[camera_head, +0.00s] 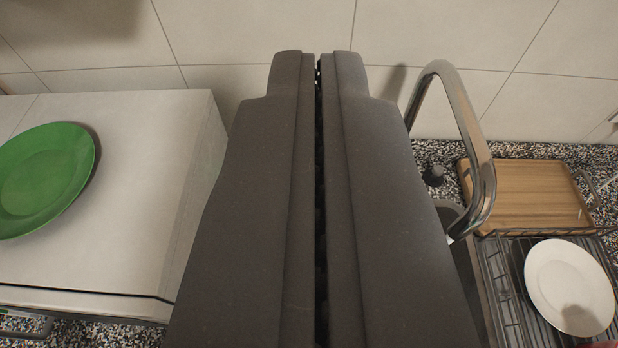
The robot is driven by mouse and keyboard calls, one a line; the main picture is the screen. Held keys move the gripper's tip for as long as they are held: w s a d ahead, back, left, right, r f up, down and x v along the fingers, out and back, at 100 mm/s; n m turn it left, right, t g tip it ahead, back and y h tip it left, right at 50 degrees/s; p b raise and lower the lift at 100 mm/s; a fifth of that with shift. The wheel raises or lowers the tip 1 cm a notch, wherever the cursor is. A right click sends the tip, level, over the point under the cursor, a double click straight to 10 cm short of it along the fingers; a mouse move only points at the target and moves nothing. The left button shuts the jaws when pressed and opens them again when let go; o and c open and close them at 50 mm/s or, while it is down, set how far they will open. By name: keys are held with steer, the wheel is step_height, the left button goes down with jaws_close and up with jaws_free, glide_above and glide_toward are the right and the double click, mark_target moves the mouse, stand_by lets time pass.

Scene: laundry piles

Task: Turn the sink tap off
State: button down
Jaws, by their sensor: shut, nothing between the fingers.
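The sink tap (468,125) is a tall chrome spout that arches up and bends down just right of my gripper. A thin pale streak that may be water shows under its outlet; I cannot tell for certain. A small dark knob (433,175) stands on the counter behind the spout; I cannot tell whether it is the tap's handle. The sink rim (450,213) shows only as a small part; my gripper hides most of the sink. My gripper (318,60) is shut and empty, pointing toward the tiled wall, left of the spout.
A white appliance (130,180) with a green plate (45,178) on top stands at the left. At the right are a wire dish rack (505,290) with a white plate (569,287) and a wooden board (530,195) on the speckled counter. The tiled wall (440,35) closes the back.

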steer(key=w+a+f+n+g+y+p, duration=0.2)
steer(key=w+f+n+g+p, duration=0.45)
steer(key=w+f, duration=1.05)
steer(key=w+a+f+n+g+y+p, duration=0.1)
steer(key=w+f+n+g, duration=0.2)
steer(key=f, duration=0.6)
steer(key=w+a+f+n+g+p, duration=0.1)
steer(key=w+f+n+g, duration=0.15)
steer(key=f, duration=0.65)
steer(key=w+a+f+n+g+y+p, duration=0.1)
steer(key=w+f+n+g, duration=0.25)
steer(key=f, duration=0.55)
steer(key=shift+t, duration=0.45)
steer(key=d, duration=0.1)
steer(key=s+d, duration=0.1)
steer(key=d, duration=0.2)
steer(key=shift+s+d+r+p, duration=0.1)
steer(key=shift+s+r+p, duration=0.1)
steer(key=shift+s+p, duration=0.2)
